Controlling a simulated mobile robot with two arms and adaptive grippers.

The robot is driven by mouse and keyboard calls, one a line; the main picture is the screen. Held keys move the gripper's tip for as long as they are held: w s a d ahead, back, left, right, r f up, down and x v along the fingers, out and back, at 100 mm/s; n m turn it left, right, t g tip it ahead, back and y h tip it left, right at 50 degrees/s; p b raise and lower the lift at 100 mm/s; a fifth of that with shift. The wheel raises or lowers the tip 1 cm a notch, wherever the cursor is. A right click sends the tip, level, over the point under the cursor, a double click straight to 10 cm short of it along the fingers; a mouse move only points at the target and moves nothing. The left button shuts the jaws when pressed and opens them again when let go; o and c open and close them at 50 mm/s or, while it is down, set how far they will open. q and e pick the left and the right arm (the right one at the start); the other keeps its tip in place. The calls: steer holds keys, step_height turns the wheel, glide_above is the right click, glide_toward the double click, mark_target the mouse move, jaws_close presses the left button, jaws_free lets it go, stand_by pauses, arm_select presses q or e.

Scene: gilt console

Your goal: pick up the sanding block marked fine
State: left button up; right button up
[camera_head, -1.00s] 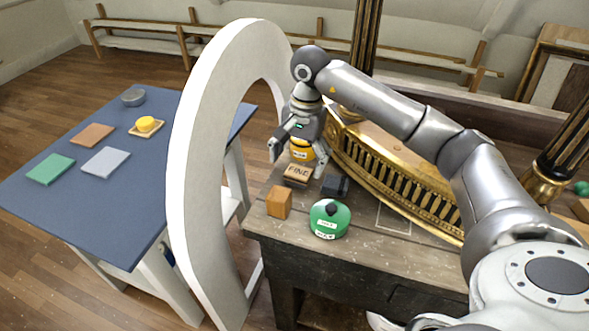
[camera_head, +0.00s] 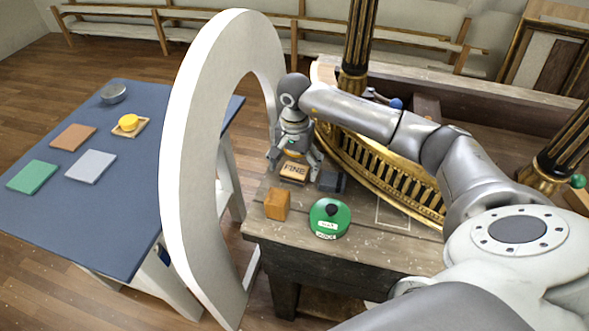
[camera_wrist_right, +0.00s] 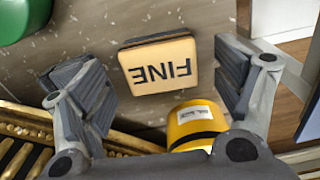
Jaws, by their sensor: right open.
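The sanding block marked FINE (camera_head: 294,171) lies flat on the worn wooden console top, tan with dark lettering. In the right wrist view the block (camera_wrist_right: 158,66) shows its word upside down, between the two fingers. My right gripper (camera_head: 294,166) is open above the block, its fingers to either side. In the wrist view the gripper (camera_wrist_right: 157,75) shows a gap between each finger and the block, so it holds nothing. A yellow labelled container (camera_wrist_right: 197,124) stands close beside the block. My left gripper is out of view.
A dark block (camera_head: 333,181), an orange-brown wooden block (camera_head: 277,204) and a green round container (camera_head: 329,218) stand near the block. A gilt curved rail (camera_head: 385,180) runs behind. A white arch (camera_head: 190,165) stands left, before a blue table (camera_head: 70,220).

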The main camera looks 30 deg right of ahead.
mark_target(295, 169)
steer(key=shift+s+f, duration=0.1)
steer(key=shift+f, duration=0.9)
steer(key=c, duration=1.1)
step_height(295, 169, up, 9)
steer(key=shift+b, duration=1.2)
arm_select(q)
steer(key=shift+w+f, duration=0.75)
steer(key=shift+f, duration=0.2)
arm_select(e)
steer(key=shift+r, duration=0.55)
